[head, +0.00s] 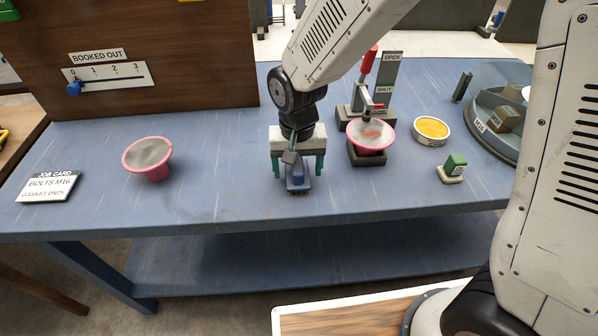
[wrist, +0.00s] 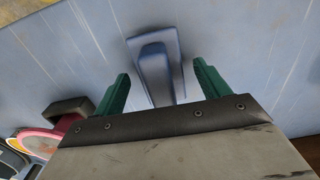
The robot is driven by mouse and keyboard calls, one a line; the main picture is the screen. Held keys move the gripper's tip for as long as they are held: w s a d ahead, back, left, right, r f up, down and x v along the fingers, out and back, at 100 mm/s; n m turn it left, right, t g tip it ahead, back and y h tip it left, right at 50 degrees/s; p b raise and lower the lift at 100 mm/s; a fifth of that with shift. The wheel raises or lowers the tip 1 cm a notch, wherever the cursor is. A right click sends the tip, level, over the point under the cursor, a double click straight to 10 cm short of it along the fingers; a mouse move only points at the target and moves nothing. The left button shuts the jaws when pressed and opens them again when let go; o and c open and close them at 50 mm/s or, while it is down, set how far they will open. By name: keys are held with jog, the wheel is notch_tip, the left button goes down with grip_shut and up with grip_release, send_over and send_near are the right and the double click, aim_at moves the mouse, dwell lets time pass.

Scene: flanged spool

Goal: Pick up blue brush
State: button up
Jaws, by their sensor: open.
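The blue brush (head: 297,184) is on the blue bench near its front edge, below my gripper (head: 298,171). In the wrist view the brush (wrist: 155,66) appears as a blue block with a raised part, its lower end in the gap between the green fingers. My gripper (wrist: 161,73) is open and points down at it. A strip of clear space shows on each side between brush and finger. I cannot tell how far the fingertips are above the bench, and the gripper hides part of the brush in the head view.
A pink flanged cup (head: 148,158) stands left. Another pink flanged piece (head: 371,136) sits at a red-handled clamp (head: 368,68), close right of my gripper. Further right are a yellow-filled tin (head: 431,130), a small green-topped block (head: 454,167) and a round tray (head: 480,128). A job card (head: 49,187) lies far left.

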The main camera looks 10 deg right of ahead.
jog(key=shift+f, duration=0.25)
jog(key=c, duration=1.1)
jog(key=shift+r, duration=0.1)
